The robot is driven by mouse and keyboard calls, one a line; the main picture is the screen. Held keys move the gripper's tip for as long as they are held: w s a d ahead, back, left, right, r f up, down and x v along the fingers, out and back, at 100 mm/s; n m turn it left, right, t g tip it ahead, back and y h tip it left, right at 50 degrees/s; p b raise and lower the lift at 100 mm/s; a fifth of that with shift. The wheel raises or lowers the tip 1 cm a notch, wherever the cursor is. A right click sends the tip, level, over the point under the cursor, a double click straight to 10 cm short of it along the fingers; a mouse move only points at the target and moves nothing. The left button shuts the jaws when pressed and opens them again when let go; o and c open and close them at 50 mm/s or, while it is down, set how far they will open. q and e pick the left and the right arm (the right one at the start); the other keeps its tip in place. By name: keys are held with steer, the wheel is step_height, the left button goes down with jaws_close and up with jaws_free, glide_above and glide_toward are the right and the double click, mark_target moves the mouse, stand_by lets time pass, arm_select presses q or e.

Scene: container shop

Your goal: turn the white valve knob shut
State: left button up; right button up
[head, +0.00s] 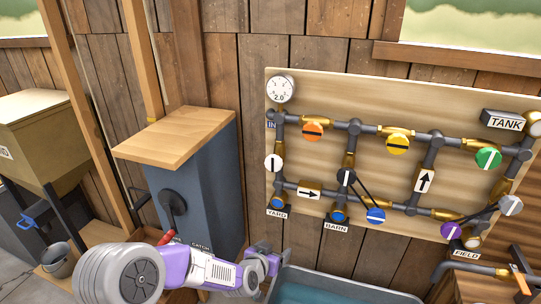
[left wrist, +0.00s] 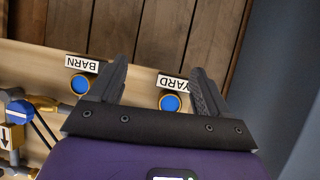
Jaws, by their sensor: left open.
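The white valve knob (head: 273,163) sits on the left vertical pipe of the board, above the YARD label (head: 276,212). Its black bar stands upright, in line with the pipe. My left gripper (head: 267,256) is below the board and below the knob, apart from it, open and empty. In the left wrist view, the open fingers (left wrist: 160,78) point towards the wall under the board, with the upside-down YARD label (left wrist: 171,83) between them. The white knob does not show there. My right gripper is not in view.
The wooden board (head: 385,95) carries orange (head: 313,130), yellow (head: 398,142), green (head: 488,158), blue (head: 376,215), purple (head: 451,229) and grey (head: 511,205) knobs. Black links join some. A gauge (head: 280,89) is above. A blue cabinet (head: 205,185) stands left; a teal tub (head: 330,291) is below.

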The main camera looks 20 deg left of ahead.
mark_target(273, 165)
arm_select(q)
steer(key=w+a+r+m+t+y+p, duration=0.1)
steer(key=a+r+t, duration=0.15)
steer(key=r, duration=0.95)
steer(key=w+a+r+t+p, duration=0.1)
steer(key=r+t, duration=0.2)
steer(key=r, duration=1)
steer(key=w, duration=0.6)
steer(key=shift+d+f, duration=0.25)
steer(key=shift+w, duration=0.75)
steer(key=shift+c, duration=0.3)
steer(key=shift+m, duration=0.3)
steer(key=c, duration=1)
